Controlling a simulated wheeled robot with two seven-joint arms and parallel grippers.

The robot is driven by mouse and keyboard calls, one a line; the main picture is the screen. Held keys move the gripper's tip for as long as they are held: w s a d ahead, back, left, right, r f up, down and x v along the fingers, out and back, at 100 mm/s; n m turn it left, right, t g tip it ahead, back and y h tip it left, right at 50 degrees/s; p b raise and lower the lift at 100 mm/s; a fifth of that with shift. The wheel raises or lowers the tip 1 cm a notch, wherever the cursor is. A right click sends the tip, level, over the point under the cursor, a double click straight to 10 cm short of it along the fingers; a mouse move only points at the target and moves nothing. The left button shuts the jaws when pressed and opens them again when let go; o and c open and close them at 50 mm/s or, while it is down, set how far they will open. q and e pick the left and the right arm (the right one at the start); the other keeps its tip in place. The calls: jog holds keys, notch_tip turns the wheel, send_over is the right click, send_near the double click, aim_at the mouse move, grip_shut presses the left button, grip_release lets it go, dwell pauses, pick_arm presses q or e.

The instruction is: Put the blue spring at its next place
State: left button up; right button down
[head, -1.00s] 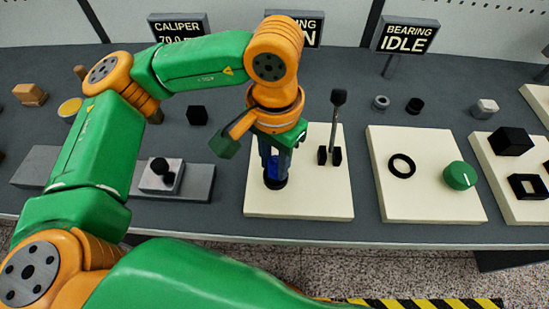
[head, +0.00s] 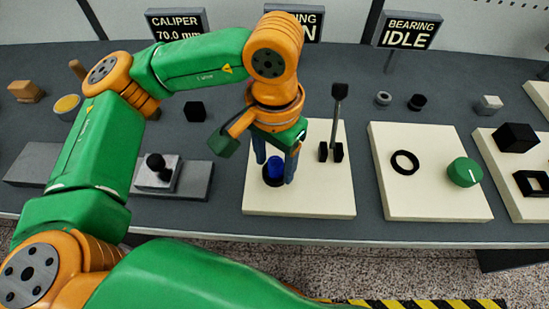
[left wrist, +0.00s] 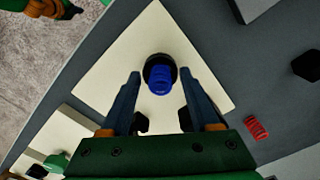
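The blue spring (head: 274,168) stands upright in a round black holder (head: 274,183) on a cream plate (head: 320,200) at mid-picture. It also shows in the left wrist view (left wrist: 160,80), in front of the fingertips. My left gripper (head: 277,164) points down over the spring. Its two fingers are spread apart, one on each side of the spring, with a gap visible to each side in the left wrist view. My right gripper is not in view.
A black-knobbed lever (head: 337,115) stands on the same plate, close right of my left gripper. A plate with a black ring (head: 404,162) and green knob (head: 465,172) lies further right. A red spring (left wrist: 257,128) lies on the table in the left wrist view.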

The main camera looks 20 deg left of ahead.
aim_at(275, 160)
pick_arm(q)
notch_tip(275, 160, up, 2)
jog(key=p, duration=0.2)
jog(key=shift+p, duration=0.3)
notch_tip(275, 160, up, 4)
jog(key=shift+f+b, duration=0.1)
jog(key=shift+b, duration=0.35)
notch_tip(275, 160, up, 8)
jog(key=p, duration=0.1)
jog(key=shift+f+p, duration=0.25)
jog(key=shift+p, duration=0.1)
